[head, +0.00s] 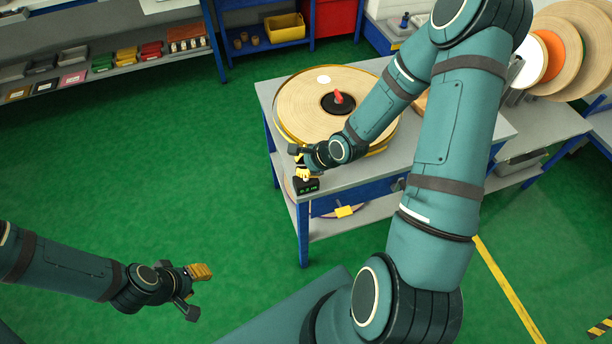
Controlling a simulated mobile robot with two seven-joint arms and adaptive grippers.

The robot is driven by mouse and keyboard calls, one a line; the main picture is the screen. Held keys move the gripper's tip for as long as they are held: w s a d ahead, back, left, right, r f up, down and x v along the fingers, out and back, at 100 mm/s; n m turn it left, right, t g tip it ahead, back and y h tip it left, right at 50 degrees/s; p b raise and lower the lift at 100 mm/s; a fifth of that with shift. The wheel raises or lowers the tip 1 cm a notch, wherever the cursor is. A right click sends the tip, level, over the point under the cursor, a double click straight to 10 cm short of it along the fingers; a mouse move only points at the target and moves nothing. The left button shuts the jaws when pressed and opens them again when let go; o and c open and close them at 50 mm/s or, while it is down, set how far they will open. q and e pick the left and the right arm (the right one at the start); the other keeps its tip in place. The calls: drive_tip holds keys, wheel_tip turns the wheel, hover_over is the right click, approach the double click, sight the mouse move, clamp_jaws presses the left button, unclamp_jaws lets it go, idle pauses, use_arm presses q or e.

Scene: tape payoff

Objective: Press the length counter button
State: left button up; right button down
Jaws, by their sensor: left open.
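The length counter (308,187) is a small black box with a green display. It sits at the front left corner of the grey-topped table (362,178). My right gripper (302,172) is right above the counter, with its yellow fingertips pointing down at its top. The gripper hides the counter's top, so I cannot see the button or tell whether the fingertips touch it. The fingers are too small and overlapped to tell whether they are open. My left gripper (203,291) is open and empty over the green floor, well away from the table.
A large tape reel (304,108) with a red-topped hub (338,97) lies on the table behind my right gripper. More reels (592,45) stand upright at the right. Shelves with small bins (102,62) line the back left. The floor at left is clear.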

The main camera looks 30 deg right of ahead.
drive_tip(key=shift+f, duration=0.1)
idle(0.7)
drive_tip(key=shift+f, duration=0.35)
drive_tip(key=shift+f+b, duration=0.4)
drive_tip(key=shift+f, duration=0.05)
idle(0.8)
drive_tip(key=shift+r+p, duration=0.9)
drive_tip(key=shift+p, duration=0.05)
wheel_tip(320, 180, up, 5)
drive_tip(key=p, duration=0.4)
drive_tip(key=shift+p, duration=0.4)
